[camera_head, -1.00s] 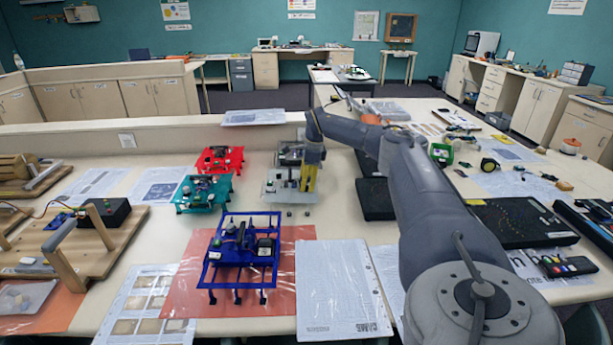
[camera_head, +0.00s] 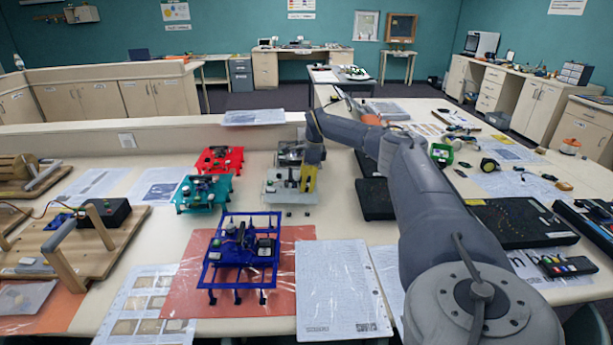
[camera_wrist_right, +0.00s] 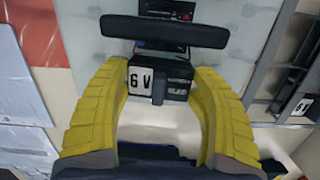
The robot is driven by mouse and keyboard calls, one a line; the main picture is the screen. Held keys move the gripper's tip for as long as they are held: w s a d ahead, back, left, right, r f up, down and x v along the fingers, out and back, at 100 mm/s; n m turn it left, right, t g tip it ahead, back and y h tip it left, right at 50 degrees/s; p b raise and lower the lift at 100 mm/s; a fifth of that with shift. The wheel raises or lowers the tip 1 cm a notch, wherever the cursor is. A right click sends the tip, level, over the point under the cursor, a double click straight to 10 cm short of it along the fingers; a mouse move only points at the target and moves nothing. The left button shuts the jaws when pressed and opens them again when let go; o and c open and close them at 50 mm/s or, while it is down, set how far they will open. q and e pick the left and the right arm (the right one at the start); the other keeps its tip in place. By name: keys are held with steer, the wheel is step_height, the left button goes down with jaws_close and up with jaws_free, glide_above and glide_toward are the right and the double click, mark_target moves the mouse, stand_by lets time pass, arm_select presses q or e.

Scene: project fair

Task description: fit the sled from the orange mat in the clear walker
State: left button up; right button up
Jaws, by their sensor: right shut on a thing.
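The clear walker (camera_head: 274,196), a pale see-through frame, stands in the middle of the table. My right gripper (camera_head: 304,181) is over its right side, with yellow fingers pointing down. In the right wrist view the fingers (camera_wrist_right: 156,72) are shut on the sled (camera_wrist_right: 158,82), a dark block with a white "6 V" label and a dark bar across its top end. The pale area below it shows between the fingers. Whether the sled touches the walker I cannot tell. The orange mat (camera_head: 185,300) lies at the front under the blue walker (camera_head: 240,252). My left gripper is not in view.
A teal walker (camera_head: 203,193) and a red walker (camera_head: 219,160) stand to the left, and a grey walker (camera_head: 290,153) is just behind. Black panels (camera_head: 374,200) lie right of my gripper. Paper sheets (camera_head: 340,285) lie flat in front.

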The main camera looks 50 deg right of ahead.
steer(key=shift+s+a+f, duration=0.1)
steer(key=shift+a+f, duration=0.05)
steer(key=shift+f, duration=0.3)
steer(key=o, duration=1.2)
steer(key=shift+r, duration=0.15)
steer(key=shift+d+r, duration=0.2)
steer(key=shift+r, duration=3.5)
